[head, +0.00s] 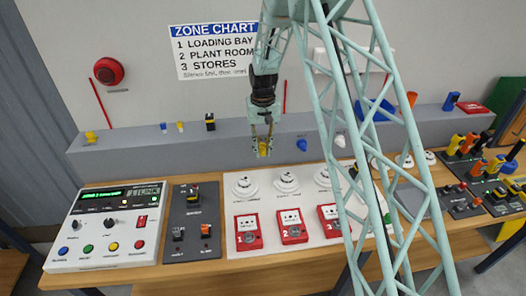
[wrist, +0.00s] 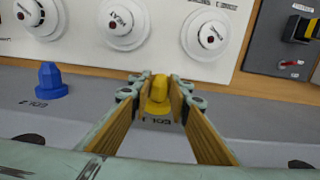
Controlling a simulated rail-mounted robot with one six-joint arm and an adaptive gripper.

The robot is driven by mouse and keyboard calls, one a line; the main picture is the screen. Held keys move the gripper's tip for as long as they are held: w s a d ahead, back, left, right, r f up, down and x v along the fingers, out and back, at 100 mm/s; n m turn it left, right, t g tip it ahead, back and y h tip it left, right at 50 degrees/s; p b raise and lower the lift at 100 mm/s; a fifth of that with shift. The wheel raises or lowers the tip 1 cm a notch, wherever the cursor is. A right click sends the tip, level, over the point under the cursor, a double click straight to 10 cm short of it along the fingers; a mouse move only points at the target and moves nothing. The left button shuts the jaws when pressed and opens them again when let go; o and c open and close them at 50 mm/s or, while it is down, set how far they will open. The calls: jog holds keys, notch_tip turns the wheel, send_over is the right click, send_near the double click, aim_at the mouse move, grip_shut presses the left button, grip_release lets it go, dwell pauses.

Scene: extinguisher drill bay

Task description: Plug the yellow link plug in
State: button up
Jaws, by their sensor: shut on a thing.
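My gripper (head: 264,146) hangs down over the grey ledge behind the bench, with its fingers closed on a small yellow plug (head: 263,148). In the wrist view the yellow plug (wrist: 158,92) sits between the fingertips, its rounded top showing and its lower end partly hidden by the pads. I cannot tell whether it touches the ledge. A printed label lies beside it on the ledge. A dark panel (head: 182,250) on the bench carries a black and yellow part and small modules; I cannot make out which socket belongs to the plug.
A blue plug (head: 302,145) stands on the grey ledge (head: 230,146) just right of my gripper. White detectors (head: 287,182) and red call points (head: 292,226) are on a white board in front. A control panel (head: 108,227) stands at left; blocks and switches (head: 470,195) crowd the right.

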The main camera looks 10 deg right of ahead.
jog(key=shift+w, duration=0.25)
jog(key=o, duration=0.9)
notch_tip(320, 180, up, 12)
dwell(0.7)
jog(key=shift+r, duration=0.1)
